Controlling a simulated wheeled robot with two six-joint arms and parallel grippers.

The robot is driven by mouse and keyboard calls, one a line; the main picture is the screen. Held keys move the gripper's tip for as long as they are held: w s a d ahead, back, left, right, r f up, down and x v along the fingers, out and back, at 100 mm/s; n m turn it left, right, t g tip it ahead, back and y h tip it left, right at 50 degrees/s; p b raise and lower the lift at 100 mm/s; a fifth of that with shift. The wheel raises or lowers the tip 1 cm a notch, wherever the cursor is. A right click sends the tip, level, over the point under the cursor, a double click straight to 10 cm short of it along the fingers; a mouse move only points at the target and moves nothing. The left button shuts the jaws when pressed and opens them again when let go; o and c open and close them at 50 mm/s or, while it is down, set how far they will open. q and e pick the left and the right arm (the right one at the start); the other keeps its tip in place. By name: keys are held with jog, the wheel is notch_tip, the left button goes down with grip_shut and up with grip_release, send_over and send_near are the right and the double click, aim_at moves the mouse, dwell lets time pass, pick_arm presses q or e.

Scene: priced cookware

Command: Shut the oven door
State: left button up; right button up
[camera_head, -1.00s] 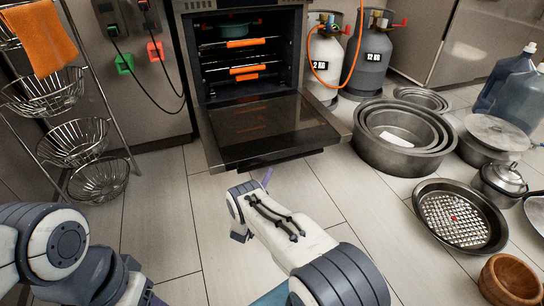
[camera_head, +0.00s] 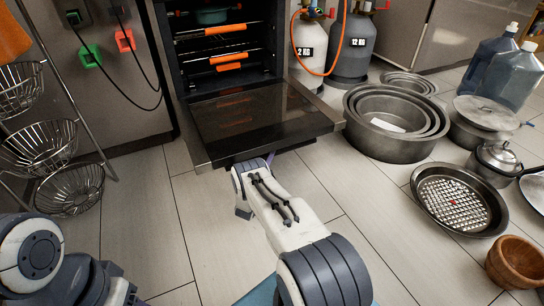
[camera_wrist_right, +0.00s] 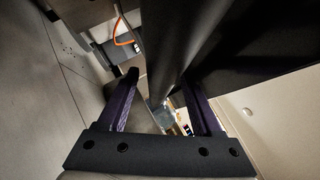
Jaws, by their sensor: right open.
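The oven (camera_head: 165,60) stands at the back with its door (camera_head: 262,115) hanging wide open, roughly level, its dark glass facing up. My right arm reaches forward to the door's front edge. In the head view its gripper is mostly hidden at or under that edge. In the right wrist view my right gripper (camera_wrist_right: 162,78) has two purple fingers spread apart, with nothing clamped between them. A large dark surface, likely the door, fills the upper part of that view close to the fingers; contact cannot be told. My left arm shows at lower left, but its gripper is out of frame.
Orange-edged racks and a pot (camera_head: 212,16) are inside the oven. Gas cylinders (camera_head: 350,45) stand right of it. Nested round pans (camera_head: 385,150) and a perforated pan (camera_head: 458,200) lie on the floor at right. A wire basket rack (camera_head: 40,145) stands at left. Floor before the oven is clear.

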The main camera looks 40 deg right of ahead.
jog(key=shift+w+d+r, duration=0.15)
jog(key=shift+d+r, duration=0.05)
jog(key=shift+d, duration=0.3)
grip_shut()
dwell(1.2)
